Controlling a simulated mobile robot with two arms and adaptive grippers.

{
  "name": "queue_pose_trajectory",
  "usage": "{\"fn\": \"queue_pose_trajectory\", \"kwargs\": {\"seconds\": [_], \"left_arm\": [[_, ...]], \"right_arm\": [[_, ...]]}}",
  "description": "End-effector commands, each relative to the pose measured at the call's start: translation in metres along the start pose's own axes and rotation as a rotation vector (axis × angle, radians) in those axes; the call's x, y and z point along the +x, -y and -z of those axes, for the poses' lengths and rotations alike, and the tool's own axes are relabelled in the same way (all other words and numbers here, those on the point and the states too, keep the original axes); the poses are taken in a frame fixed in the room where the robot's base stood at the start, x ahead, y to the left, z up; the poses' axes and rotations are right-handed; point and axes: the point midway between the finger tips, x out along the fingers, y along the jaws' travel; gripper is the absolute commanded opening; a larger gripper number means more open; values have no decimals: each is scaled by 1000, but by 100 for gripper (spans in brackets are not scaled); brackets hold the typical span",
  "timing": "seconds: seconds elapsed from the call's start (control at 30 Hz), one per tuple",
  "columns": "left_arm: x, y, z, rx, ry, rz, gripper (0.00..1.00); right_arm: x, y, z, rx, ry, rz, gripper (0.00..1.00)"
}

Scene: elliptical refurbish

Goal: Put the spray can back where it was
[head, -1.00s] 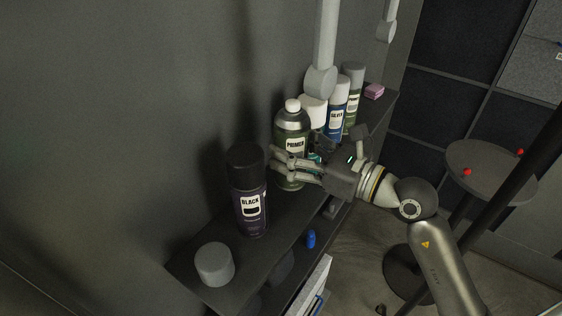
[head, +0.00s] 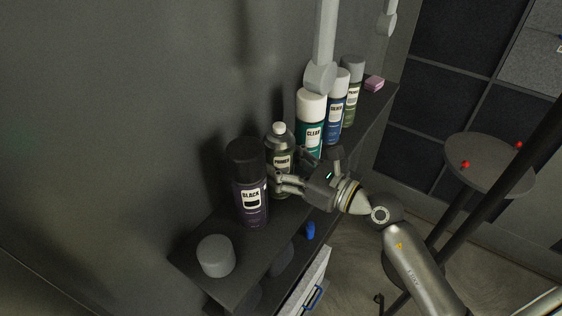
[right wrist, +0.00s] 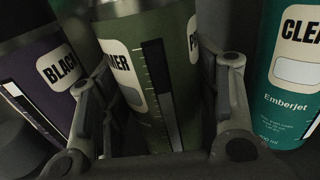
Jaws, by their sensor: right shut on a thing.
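A green primer spray can (head: 280,150) with a small white nozzle and no cap stands upright between the purple black can (head: 250,200) and the teal clear can (head: 311,126). My right gripper (head: 276,186) is shut around the primer can's lower body. In the right wrist view the primer can (right wrist: 158,75) fills the space between the two fingers, with the black can (right wrist: 45,65) on the left and the clear can (right wrist: 292,75) on the right. The can's base is hidden, so I cannot tell whether it touches the shelf. My left gripper is not in view.
The dark shelf (head: 205,284) runs along the wall, with a loose grey cap (head: 216,256) at its near end. A blue can (head: 337,107), a second green can (head: 353,90) and a pink block (head: 374,83) stand farther back. A round table (head: 490,170) is at right.

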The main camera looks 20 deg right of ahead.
Motion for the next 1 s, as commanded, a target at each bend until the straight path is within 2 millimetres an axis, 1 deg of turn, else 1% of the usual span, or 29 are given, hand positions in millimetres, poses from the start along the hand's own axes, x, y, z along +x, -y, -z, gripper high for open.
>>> {"fn": "queue_pose_trajectory", "kwargs": {"seconds": [0.1,0.13,0.27,0.3,0.7,0.77,0.87,1.0], "left_arm": [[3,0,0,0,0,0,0],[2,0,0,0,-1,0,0],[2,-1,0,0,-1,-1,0],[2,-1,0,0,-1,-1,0],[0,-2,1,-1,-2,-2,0],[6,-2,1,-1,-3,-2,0],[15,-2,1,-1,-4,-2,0],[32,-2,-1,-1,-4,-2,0]], "right_arm": [[0,0,3,0,2,1,29],[0,0,3,0,0,0,60],[0,0,3,0,-1,0,76],[0,0,2,0,-1,0,79],[-2,0,0,0,-1,0,79],[-9,0,3,-1,-3,2,79],[-27,0,5,-2,-4,0,79],[-59,0,8,-2,-6,1,79]]}}
